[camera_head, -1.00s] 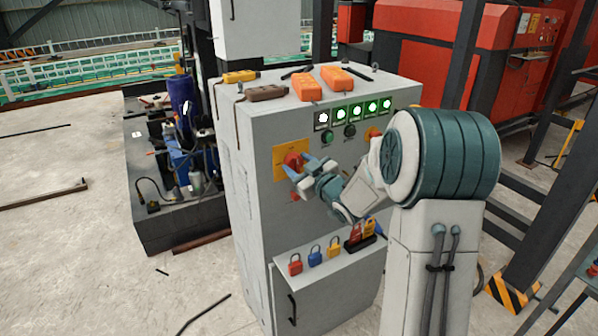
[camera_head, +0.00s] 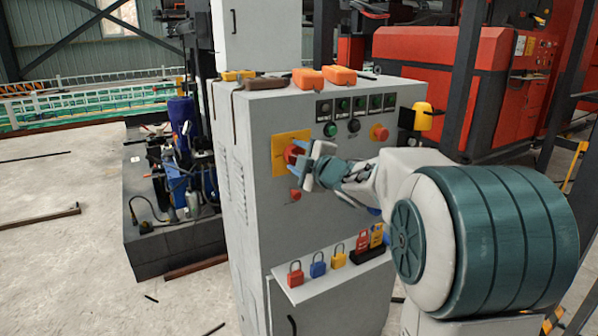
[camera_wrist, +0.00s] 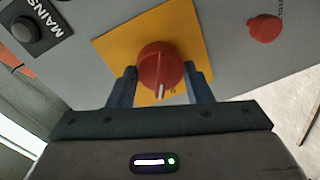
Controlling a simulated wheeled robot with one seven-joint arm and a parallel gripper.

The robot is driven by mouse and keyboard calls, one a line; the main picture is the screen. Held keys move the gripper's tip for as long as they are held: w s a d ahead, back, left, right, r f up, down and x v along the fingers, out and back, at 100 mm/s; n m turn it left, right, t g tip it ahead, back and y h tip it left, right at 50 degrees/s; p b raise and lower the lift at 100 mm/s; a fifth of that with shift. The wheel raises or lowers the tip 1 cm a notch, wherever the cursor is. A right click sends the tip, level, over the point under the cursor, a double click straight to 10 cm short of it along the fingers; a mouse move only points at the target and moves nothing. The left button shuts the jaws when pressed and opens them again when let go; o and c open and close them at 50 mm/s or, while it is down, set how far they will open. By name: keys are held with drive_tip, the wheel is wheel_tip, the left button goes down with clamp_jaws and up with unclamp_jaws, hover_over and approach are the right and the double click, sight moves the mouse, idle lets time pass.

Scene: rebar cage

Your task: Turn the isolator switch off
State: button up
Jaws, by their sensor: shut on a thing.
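The isolator switch is a red rotary knob (camera_head: 292,152) on a yellow plate (camera_head: 280,164) on the front of the grey cabinet. In the wrist view the knob (camera_wrist: 160,62) sits on its tilted yellow plate (camera_wrist: 115,45), with a pale mark on its lower edge. My gripper (camera_head: 304,164) is at the knob, coming from the right. In the wrist view my gripper (camera_wrist: 161,80) has one finger on each side of the knob and is shut on it. The fingertips are partly hidden behind the knob's rim.
Dark indicator lamps (camera_head: 359,103) line the panel's upper right, above a green button (camera_head: 330,130) and a red mushroom button (camera_head: 379,133). A small red knob (camera_head: 295,195) sits below the plate. Several padlocks (camera_head: 318,264) stand on the lower ledge. Orange boxes (camera_head: 308,79) lie on top.

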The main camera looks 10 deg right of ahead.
drive_tip(key=shift+f+n+h+b, duration=0.15)
drive_tip(key=shift+n+h+b, duration=0.15)
drive_tip(key=shift+n+b, duration=2.3)
drive_tip(key=shift+n, duration=0.3)
drive_tip(key=o, duration=1)
drive_tip(key=shift+a, duration=0.1)
drive_tip(key=shift+s, duration=0.1)
drive_tip(key=p+v, duration=0.1)
drive_tip(key=v, duration=1.2)
drive_tip(key=shift+s, duration=0.35)
drive_tip(key=shift+d+p, duration=0.2)
drive_tip(key=shift+p, duration=0.1)
